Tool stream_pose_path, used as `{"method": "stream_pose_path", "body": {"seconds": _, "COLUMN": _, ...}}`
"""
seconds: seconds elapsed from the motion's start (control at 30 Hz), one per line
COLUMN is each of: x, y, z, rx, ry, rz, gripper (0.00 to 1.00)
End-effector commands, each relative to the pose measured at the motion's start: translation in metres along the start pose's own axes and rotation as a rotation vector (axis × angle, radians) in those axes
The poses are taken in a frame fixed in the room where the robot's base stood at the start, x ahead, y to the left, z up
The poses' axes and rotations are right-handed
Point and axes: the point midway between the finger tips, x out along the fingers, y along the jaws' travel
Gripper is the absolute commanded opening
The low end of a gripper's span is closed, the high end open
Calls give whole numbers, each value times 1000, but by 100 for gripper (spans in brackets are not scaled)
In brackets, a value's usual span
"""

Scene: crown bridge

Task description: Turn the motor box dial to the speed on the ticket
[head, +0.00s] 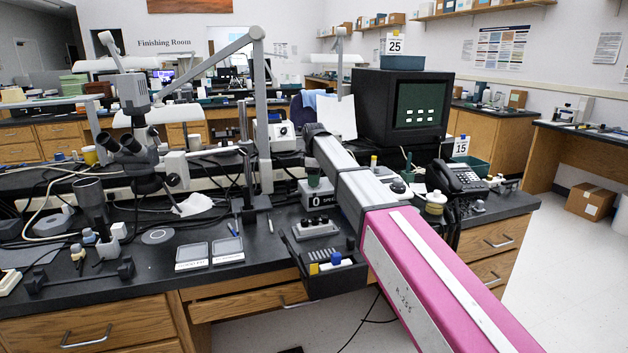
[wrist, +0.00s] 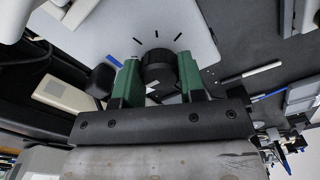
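The dial (wrist: 158,70) is a round black knob on a pale grey plate with several short black tick marks fanned beyond it in the wrist view. My gripper (wrist: 159,62) has two green fingers, one on each side of the dial. They stand apart and look open; contact with the dial cannot be made out. In the head view, the motor box (head: 317,196) shows a plate with "0" and "SPEED" below my gripper (head: 314,180). My arm hides most of the box and dial. Number cards reading 25 (head: 394,45) and 15 (head: 461,146) stand to the right; which is the ticket is unclear.
A black monitor (head: 402,108) and a desk phone (head: 458,180) stand right of my arm. A microscope (head: 130,150) is on the left. A black tray (head: 335,278) with small items sits at the bench front. Pens and cables lie near the box.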

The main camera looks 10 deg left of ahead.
Motion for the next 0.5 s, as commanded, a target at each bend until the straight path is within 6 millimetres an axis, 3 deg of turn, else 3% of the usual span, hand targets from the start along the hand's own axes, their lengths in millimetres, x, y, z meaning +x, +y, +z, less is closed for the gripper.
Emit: {"method": "stream_pose_path", "body": {"seconds": 0.5, "x": 0, "y": 0, "z": 0, "rx": 94, "ry": 0, "rz": 0, "gripper": 14}}
